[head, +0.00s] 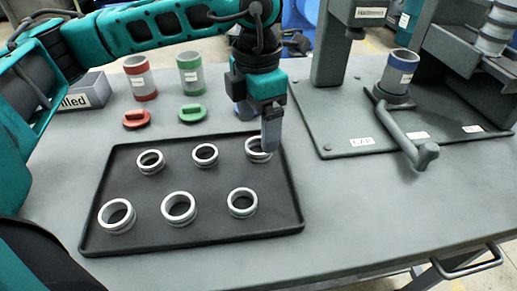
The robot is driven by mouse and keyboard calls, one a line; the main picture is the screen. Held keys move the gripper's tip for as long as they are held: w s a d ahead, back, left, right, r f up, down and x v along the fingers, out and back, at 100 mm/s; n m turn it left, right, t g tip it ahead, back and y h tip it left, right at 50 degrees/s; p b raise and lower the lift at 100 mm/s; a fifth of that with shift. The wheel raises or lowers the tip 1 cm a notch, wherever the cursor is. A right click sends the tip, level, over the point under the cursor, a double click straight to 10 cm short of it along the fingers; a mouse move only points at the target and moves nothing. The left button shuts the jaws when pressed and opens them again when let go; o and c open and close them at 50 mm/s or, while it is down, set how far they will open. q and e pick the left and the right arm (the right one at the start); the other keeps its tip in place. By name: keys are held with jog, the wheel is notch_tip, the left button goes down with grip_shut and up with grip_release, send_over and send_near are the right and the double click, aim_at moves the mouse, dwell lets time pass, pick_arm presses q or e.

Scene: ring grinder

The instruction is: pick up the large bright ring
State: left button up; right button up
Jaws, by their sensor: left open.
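A black tray (213,228) holds several metal rings in two rows. The back row has a left ring (140,165), a darker middle ring (195,156) and a bright right ring (250,155). The front row has a left ring (106,222), a middle ring (167,215) and a right ring (232,209). The front left and middle rings look largest, but they are also nearer. My left gripper (271,130) points down at the back right ring, its fingers covering that ring's right side. It is open; contact with the ring cannot be told. My right gripper is not in view.
Red (141,80) and green (190,76) cylinders stand behind the tray, with a red lid (137,119) and a green lid (193,113) before them. A grey machine (330,60) with a lever (405,140) stands at the right. The table front is clear.

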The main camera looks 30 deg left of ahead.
aim_at(258, 140)
pick_arm(q)
jog(key=shift+w+a+f+b, duration=0.1)
jog(key=shift+w+f+b, duration=0.1)
jog(key=shift+f, duration=1.15)
jog(key=shift+w+f+b, duration=0.1)
jog(key=shift+w+f, duration=0.1)
jog(key=shift+f, duration=1.15)
jog(key=c, duration=1.2)
jog(key=shift+r, duration=0.2)
